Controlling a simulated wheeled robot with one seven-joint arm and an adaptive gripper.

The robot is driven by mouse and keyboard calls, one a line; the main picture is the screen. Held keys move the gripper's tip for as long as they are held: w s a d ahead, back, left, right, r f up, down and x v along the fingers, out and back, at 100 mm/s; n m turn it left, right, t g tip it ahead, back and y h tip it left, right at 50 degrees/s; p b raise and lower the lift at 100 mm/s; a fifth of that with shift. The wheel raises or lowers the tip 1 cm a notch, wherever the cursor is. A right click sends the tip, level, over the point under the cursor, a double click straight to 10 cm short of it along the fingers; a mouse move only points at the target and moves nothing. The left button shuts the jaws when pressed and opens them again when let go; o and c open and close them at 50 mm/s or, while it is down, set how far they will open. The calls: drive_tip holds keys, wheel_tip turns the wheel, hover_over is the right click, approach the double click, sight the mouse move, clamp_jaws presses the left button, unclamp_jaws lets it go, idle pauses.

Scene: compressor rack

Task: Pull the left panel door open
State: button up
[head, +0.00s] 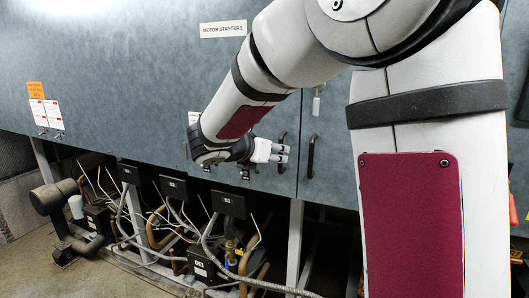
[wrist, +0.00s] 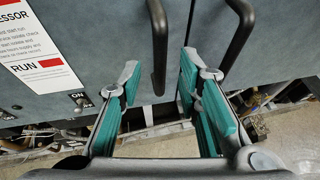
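The left panel door (head: 130,75) is a blue-grey panel hanging flush beside the right door (head: 325,125); it looks shut. Its black bar handle (wrist: 159,50) stands upright near the seam, left of the right door's handle (wrist: 240,35). My gripper (wrist: 160,75) is open, with teal-padded fingers on either side of the left handle's lower part in the wrist view. Gaps show between handle and fingers. In the head view my gripper (head: 282,152) is at the left handle and partly hides it.
Below the doors are pipes, cables and black boxes (head: 174,187) on a frame. A "MOTOR STARTERS" label (head: 223,29) is above my arm. Switches (wrist: 80,100) and a label (wrist: 35,45) are left of the gripper. Open floor (head: 35,262) shows at lower left.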

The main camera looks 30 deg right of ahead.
sight(280, 168)
drive_tip(key=shift+x, duration=2)
drive_tip(key=shift+c, duration=0.2)
clamp_jaws()
